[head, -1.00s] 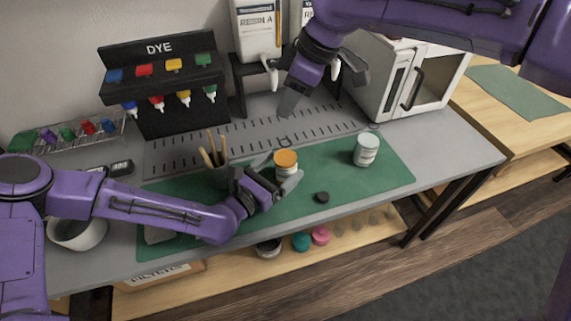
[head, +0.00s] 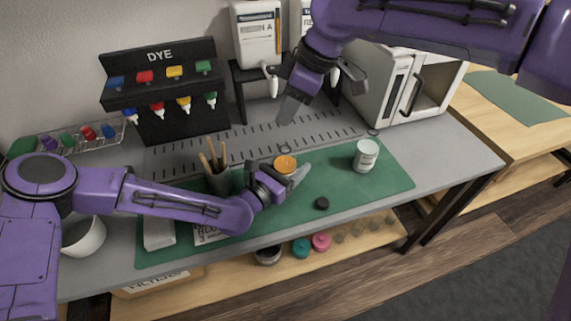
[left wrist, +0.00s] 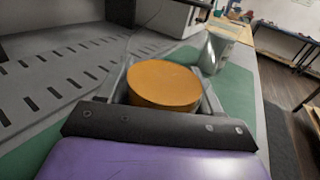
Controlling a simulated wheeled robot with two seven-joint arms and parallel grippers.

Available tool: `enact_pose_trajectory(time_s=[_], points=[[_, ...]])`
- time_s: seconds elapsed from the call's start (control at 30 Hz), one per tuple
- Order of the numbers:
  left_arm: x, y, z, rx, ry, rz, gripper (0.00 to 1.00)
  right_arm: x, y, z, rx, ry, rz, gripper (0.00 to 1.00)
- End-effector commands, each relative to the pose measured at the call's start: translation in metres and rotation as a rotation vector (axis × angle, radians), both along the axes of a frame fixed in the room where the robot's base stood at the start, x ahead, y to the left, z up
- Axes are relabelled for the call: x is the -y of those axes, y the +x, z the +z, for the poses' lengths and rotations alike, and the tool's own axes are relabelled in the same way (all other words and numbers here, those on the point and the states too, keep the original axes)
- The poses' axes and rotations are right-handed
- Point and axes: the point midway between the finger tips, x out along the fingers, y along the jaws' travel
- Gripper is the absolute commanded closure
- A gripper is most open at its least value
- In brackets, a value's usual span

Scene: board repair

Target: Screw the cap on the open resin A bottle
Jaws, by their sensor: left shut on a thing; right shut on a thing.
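A small jar with a flat orange top (head: 285,163) stands on the green mat. My left gripper (head: 288,175) is shut on it, and its body is mostly hidden by the fingers. In the left wrist view the orange top (left wrist: 163,84) shows between the two fingers. I cannot tell whether it is a lid or the contents. A small black disc like a cap (head: 322,203) lies on the mat, apart from the jar. A white box labelled A (head: 256,38) is mounted at the back. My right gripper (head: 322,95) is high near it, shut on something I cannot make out.
A pale jar (head: 366,155) stands on the right of the mat (head: 340,180). A cup of sticks (head: 217,180) is behind my left arm. The dye rack (head: 162,90) is at the back left and a white oven-like box (head: 400,85) at the back right. The mat's right front is clear.

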Motion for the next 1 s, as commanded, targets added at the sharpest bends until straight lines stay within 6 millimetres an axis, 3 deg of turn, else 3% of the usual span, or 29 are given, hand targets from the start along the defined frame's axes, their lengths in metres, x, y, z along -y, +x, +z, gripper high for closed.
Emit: enact_pose_trajectory(time_s=[0.3, 1.0], points=[[0.0, 0.0, 0.0, 0.0, 0.0, 0.0, 0.9, 0.001, -0.001, -0.044, -0.002, 0.001, 0.0, 0.98], [0.0, 0.0, 0.0, 0.0, 0.0, 0.0, 0.9, 0.001, -0.001, -0.055, -0.001, 0.0, 0.0, 0.98]])
